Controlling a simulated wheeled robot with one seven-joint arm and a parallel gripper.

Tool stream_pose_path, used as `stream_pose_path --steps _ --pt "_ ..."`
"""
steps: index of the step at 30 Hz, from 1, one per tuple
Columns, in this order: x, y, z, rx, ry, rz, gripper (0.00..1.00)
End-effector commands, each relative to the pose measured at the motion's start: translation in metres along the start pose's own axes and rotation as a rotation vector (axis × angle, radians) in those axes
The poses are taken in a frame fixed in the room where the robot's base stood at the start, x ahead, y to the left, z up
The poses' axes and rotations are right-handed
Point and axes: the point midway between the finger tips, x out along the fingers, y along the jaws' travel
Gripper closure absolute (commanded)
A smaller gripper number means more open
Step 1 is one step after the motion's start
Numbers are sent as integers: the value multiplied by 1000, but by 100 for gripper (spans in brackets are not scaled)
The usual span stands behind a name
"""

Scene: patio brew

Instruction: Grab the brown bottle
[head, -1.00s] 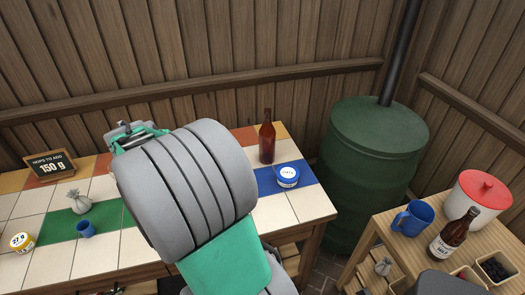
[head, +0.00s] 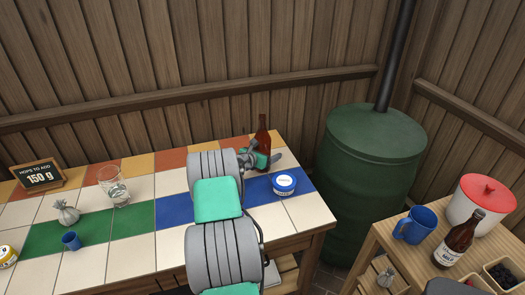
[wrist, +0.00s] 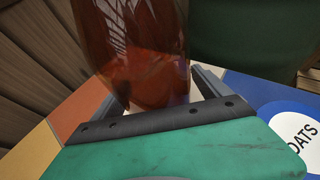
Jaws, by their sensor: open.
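A brown bottle (head: 263,134) stands upright at the back right of the tiled table. Its lower part is hidden behind my gripper (head: 261,158) in the head view. In the wrist view the brown glass (wrist: 140,45) fills the upper middle, just in front of my gripper's palm. My gripper is open, with one finger on each side of the bottle's lower body. I cannot tell whether either finger touches it. A second brown bottle (head: 459,240), with a pale label, stands on the wooden side table at the right.
A green barrel (head: 370,185) stands beyond the table's right end.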

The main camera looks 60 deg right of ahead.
Motion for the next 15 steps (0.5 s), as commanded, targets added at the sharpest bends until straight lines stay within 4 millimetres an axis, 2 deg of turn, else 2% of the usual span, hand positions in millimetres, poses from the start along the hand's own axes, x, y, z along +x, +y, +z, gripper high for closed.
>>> stream_pose_path --steps 6,15 --pt "1 1 0 1 0 2 15" --pt "0 1 0 1 0 2 39"
